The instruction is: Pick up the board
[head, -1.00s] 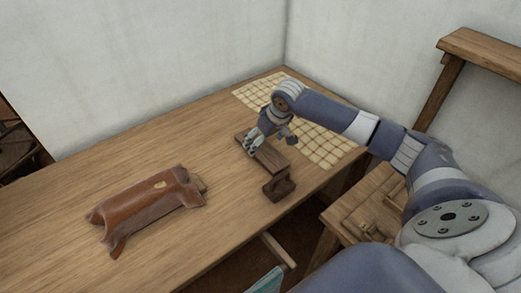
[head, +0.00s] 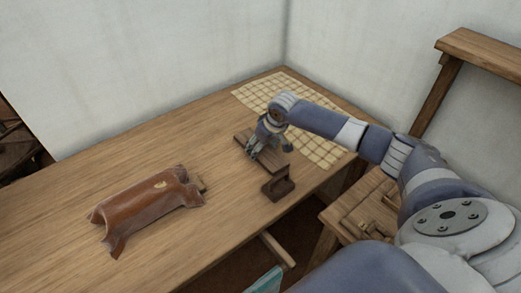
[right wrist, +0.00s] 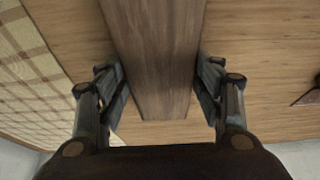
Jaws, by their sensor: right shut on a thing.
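The board (head: 272,164) is a dark brown wooden plank over the table near its right end. In the right wrist view the board (right wrist: 155,60) runs lengthwise between my fingers. My right gripper (head: 257,150) reaches it from above. In the right wrist view my right gripper (right wrist: 160,85) has one finger on each long side of the board and is shut on it. My left gripper is not in view.
A checked cloth (head: 325,148) lies behind. A brown leather roll (head: 145,208) lies on the left of the table (head: 205,225).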

